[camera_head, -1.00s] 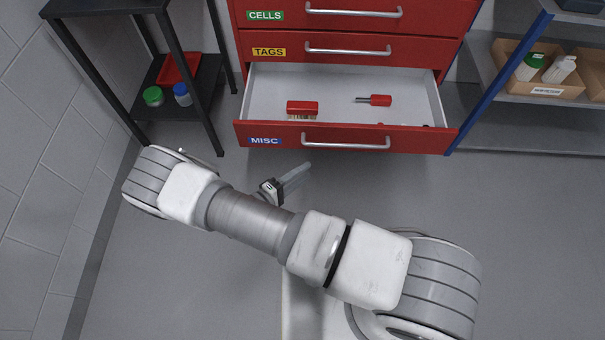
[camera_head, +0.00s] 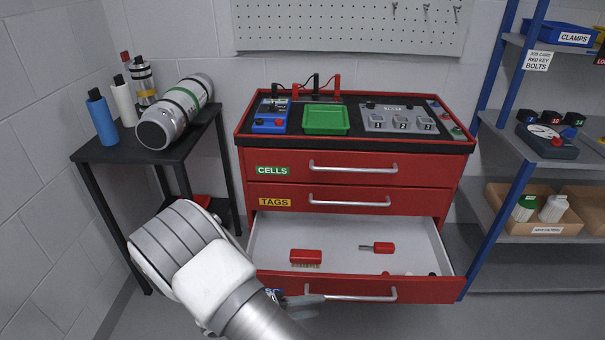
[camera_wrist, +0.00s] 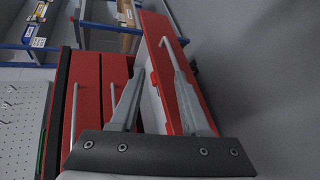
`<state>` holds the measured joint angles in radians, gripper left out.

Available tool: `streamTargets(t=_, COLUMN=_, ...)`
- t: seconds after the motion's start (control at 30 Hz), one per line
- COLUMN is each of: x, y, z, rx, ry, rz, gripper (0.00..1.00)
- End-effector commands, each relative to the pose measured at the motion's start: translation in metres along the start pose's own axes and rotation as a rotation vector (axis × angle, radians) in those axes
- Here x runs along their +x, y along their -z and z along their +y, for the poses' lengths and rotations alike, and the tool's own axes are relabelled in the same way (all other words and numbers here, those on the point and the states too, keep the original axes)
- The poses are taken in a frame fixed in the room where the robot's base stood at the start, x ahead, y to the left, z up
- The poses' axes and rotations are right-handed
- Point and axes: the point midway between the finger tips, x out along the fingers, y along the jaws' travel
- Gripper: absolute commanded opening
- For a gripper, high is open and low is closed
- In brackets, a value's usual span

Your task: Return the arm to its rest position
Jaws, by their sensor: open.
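My arm crosses the lower left of the head view, its large pale joint in front of the black side table. My gripper (camera_head: 303,300) shows small beside the front of the open MISC drawer (camera_head: 430,289), partly hidden by my arm. In the wrist view my gripper (camera_wrist: 155,56) has its two fingers apart, with nothing held between them. The red drawer front (camera_wrist: 163,75) and its handle show behind the fingers; I cannot tell whether they touch it.
The red cabinet (camera_head: 355,168) has its bottom drawer pulled out, with a red brush (camera_head: 306,257) and a red-handled tool (camera_head: 382,247) inside. A black table (camera_head: 180,150) with bottles and a metal cylinder stands left. A blue-framed shelf (camera_head: 540,175) stands right.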

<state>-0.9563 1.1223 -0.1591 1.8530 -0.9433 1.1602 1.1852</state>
Motion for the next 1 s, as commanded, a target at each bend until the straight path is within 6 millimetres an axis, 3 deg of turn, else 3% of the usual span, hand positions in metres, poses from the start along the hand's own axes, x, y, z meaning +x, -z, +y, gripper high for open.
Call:
streamTargets(t=0.1, x=-0.004, y=-0.006, z=0.035, rx=0.038, ry=0.105, rz=-0.071, gripper=0.46)
streamTargets(t=0.5, x=-0.014, y=-0.044, z=0.133, rx=0.155, ry=0.458, rz=-0.208, gripper=0.46)
streamTargets(t=1.0, x=-0.03, y=-0.114, z=0.233, rx=0.357, ry=0.844, rz=-0.152, gripper=0.46)
